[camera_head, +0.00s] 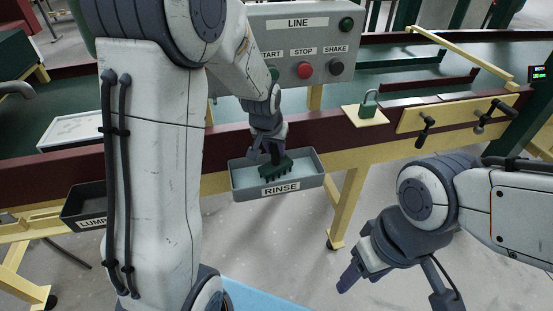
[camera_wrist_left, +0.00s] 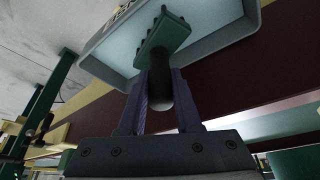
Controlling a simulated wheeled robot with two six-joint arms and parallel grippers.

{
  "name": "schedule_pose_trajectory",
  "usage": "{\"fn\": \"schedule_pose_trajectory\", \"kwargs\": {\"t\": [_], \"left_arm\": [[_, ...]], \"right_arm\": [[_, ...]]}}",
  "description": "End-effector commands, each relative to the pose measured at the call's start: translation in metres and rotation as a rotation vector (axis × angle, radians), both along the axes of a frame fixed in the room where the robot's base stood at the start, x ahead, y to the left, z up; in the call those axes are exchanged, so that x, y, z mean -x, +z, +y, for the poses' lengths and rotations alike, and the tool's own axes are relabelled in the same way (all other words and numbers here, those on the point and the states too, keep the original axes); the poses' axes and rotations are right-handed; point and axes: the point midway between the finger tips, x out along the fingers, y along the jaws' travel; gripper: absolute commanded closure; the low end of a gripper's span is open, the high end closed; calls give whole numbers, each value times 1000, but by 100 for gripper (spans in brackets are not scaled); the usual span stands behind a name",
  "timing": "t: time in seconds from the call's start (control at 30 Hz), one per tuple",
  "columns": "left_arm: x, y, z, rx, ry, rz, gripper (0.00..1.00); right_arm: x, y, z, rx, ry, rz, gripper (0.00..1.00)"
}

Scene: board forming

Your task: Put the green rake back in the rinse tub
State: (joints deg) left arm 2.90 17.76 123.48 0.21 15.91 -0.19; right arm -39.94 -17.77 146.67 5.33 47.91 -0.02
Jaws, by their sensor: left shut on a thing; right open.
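The green rake (camera_head: 276,170) is at the rinse tub, a grey tub (camera_head: 313,182) labelled RINSE. My left gripper (camera_head: 268,153) reaches down to the tub and is shut on the rake's dark handle. The left wrist view shows the rake's green toothed head (camera_wrist_left: 166,35) beyond the fingers (camera_wrist_left: 160,90), over the pale inside of the tub (camera_wrist_left: 215,32). I cannot tell whether the head touches the tub's bottom. My right gripper (camera_head: 352,275) is open and empty, low at the right, away from the tub.
A dark LUMP-labelled bin (camera_head: 85,205) hangs left of the rinse tub, partly behind my left arm. The control panel (camera_head: 300,45) with START, STOP and SHAKE stands above. A green padlock (camera_head: 368,108) and black handles (camera_head: 480,122) are on the rail at right.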

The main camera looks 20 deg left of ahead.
Motion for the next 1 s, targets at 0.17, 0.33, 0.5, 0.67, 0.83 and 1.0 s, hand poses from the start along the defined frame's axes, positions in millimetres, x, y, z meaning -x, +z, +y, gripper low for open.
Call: {"fn": "schedule_pose_trajectory", "kwargs": {"t": [0.17, 0.33, 0.5, 0.67, 0.83, 1.0], "left_arm": [[-1, -17, 0, 0, 0, -2, 100], [-1, -14, 0, 0, 0, -2, 100], [0, -19, 0, 0, 0, -2, 100], [0, -18, 0, 0, 0, 0, 37], [0, -18, 0, 0, 0, 0, 37], [1, -10, 0, 0, 0, -3, 37]], "right_arm": [[0, -16, 0, 1, 0, 1, 40], [0, -14, 0, 0, 0, 0, 40], [0, -17, 0, 0, 0, 0, 40], [0, -16, 0, 0, 0, 0, 40], [0, -16, 0, 0, 0, 0, 40], [0, -13, 0, 0, 0, 0, 40]]}}
